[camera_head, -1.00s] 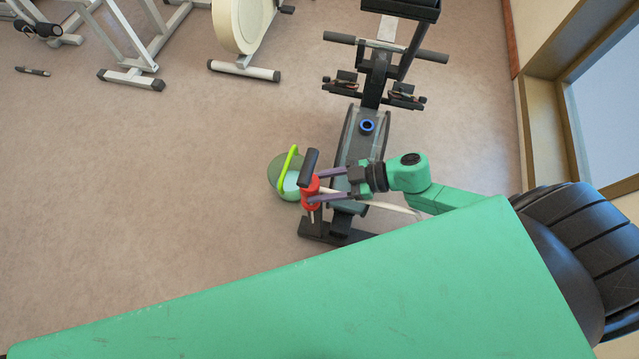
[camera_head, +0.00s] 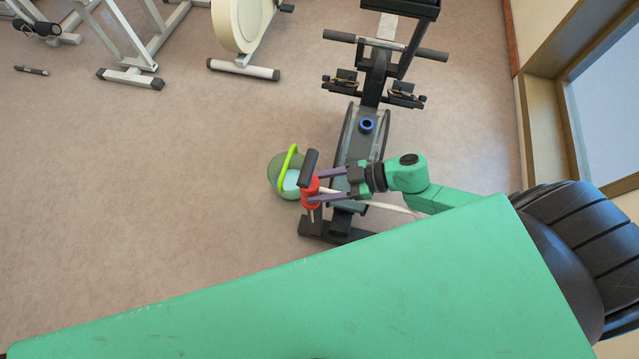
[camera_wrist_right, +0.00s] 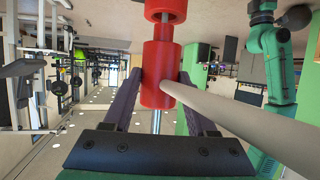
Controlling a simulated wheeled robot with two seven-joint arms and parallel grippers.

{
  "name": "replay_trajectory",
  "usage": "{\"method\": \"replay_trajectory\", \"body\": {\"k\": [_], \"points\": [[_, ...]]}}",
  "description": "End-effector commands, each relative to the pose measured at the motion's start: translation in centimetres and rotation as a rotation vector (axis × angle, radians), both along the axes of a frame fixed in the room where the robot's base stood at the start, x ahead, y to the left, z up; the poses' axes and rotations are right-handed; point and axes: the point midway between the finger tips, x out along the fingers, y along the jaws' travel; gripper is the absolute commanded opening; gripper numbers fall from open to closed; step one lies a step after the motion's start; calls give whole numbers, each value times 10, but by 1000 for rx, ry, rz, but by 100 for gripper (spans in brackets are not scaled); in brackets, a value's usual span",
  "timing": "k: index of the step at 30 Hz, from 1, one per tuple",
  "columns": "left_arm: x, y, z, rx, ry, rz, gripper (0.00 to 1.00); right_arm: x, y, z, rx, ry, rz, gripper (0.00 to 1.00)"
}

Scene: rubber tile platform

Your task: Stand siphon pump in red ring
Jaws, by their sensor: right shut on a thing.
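The siphon pump (camera_head: 309,195) has a red body, a black T-handle on top and a pale hose running off to the right. My right gripper (camera_head: 317,187) is shut on its red body and holds it roughly upright, slightly tilted, in the head view. In the right wrist view the red body (camera_wrist_right: 160,62) sits between the dark fingers, with the pale hose crossing in front toward the lower right. I see no red ring in these frames. A blue ring (camera_head: 367,125) lies on the rowing machine's rail. My left gripper does not show.
A green rounded container (camera_head: 280,175) with a lime handle is on the floor just left of the pump. The rowing machine (camera_head: 372,95) stands behind and under my right gripper. Other exercise machines (camera_head: 240,40) stand at the back left. The floor at left is open.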

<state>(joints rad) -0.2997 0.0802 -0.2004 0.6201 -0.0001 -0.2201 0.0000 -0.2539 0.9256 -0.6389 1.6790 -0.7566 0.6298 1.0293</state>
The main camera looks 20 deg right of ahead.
Motion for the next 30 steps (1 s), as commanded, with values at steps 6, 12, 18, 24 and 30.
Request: {"method": "replay_trajectory", "body": {"k": [6,12,18,24,30], "points": [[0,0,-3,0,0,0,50,0,0,-4,2,-1,0,0],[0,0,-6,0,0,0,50,0,0,-8,3,-1,0,0],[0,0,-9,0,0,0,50,0,0,-12,3,-1,0,0],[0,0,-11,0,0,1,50,0,0,-15,3,0,0,0],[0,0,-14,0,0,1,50,0,0,-19,3,-1,0,0]]}}
